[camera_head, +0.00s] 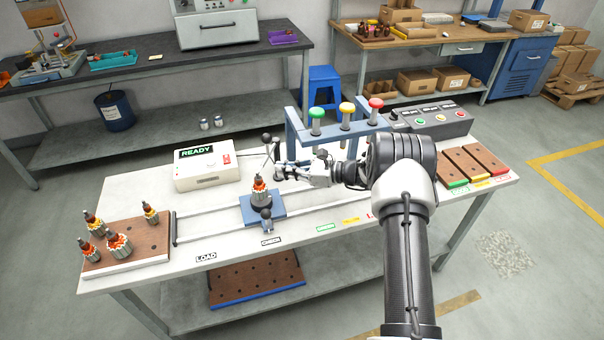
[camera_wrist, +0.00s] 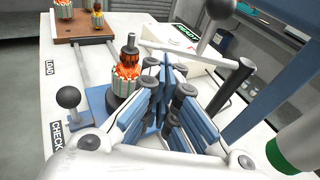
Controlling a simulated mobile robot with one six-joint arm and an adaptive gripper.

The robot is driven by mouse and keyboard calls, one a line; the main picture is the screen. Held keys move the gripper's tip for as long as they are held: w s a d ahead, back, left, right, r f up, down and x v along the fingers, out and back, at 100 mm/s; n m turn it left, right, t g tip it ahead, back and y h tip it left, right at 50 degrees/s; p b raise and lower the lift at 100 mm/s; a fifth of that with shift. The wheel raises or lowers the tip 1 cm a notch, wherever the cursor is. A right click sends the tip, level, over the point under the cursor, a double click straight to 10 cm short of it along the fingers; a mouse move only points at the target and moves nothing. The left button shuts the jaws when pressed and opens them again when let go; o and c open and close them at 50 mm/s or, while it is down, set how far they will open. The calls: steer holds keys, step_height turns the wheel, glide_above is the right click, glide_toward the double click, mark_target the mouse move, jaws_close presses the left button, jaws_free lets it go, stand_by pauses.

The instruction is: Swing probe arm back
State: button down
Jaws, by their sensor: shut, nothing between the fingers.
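The probe arm (camera_head: 271,152) is a thin grey linkage with a dark ball knob, beside the white tester box. In the wrist view its large grey ball knob (camera_wrist: 220,9) is at the top, just beyond my fingers. My gripper (camera_head: 279,172) is shut and empty, its fingers close to the right of the armature (camera_head: 259,190). The armature has an orange winding and stands upright on the blue carriage (camera_head: 272,206); it also shows in the wrist view (camera_wrist: 126,77). I cannot tell whether my fingers touch the probe arm.
The tester box (camera_head: 205,170) reads READY. Several armatures stand on the brown load tray (camera_head: 128,262) at left. Three brown trays (camera_head: 460,167) lie at right. The front knob (camera_head: 266,213) is on the carriage.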

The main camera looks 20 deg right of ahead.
steer(key=x, duration=0.3)
steer(key=shift+w+a+b, duration=0.1)
steer(key=shift+a+b, duration=0.1)
steer(key=shift+b, duration=0.15)
